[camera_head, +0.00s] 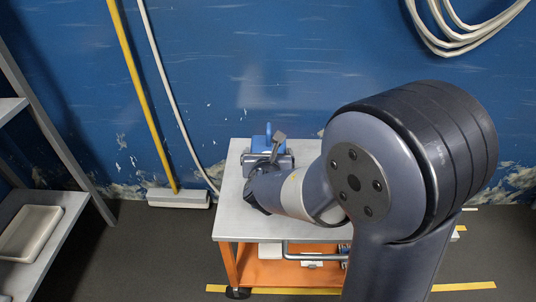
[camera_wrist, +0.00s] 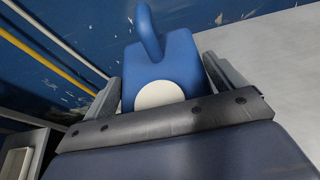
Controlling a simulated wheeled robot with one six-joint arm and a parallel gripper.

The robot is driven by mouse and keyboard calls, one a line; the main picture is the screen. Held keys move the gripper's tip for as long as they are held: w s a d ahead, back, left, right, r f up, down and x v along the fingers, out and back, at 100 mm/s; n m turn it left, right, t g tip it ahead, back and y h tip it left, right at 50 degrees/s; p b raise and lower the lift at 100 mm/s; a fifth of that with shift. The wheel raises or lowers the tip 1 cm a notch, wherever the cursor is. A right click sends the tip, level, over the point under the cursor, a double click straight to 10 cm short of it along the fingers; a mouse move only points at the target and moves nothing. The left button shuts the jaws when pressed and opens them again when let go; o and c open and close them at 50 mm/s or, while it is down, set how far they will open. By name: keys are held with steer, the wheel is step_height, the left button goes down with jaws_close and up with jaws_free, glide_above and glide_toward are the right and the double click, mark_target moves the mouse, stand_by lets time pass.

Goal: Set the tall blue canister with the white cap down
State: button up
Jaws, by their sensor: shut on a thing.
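The tall blue canister (camera_wrist: 178,62) fills the upper middle of the wrist view. Its white cap (camera_wrist: 159,94) is a pale disc near my gripper, and a blue loop handle extends upward in the picture. My gripper (camera_wrist: 165,84) is shut on it, with one grey finger on each side. In the head view a small blue part of the canister (camera_head: 262,140) shows beyond my gripper (camera_head: 268,158), over the back of the cart's grey top (camera_head: 232,215). My gripper and arm hide the rest. I cannot tell whether the canister touches the top.
The cart has an orange lower shelf (camera_head: 275,272) with pipe parts on it. A yellow-handled broom (camera_head: 178,199) leans on the blue wall behind. A shelf rack with a pale tray (camera_head: 30,232) stands at left. The cart top's left front is bare.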

steer(key=o, duration=1.8)
steer(key=shift+f, duration=0.1)
steer(key=shift+s+r, duration=0.3)
steer(key=shift+r, duration=0.05)
steer(key=shift+p+v, duration=1.65)
steer(key=shift+v, duration=4.05)
steer(key=shift+f, duration=0.1)
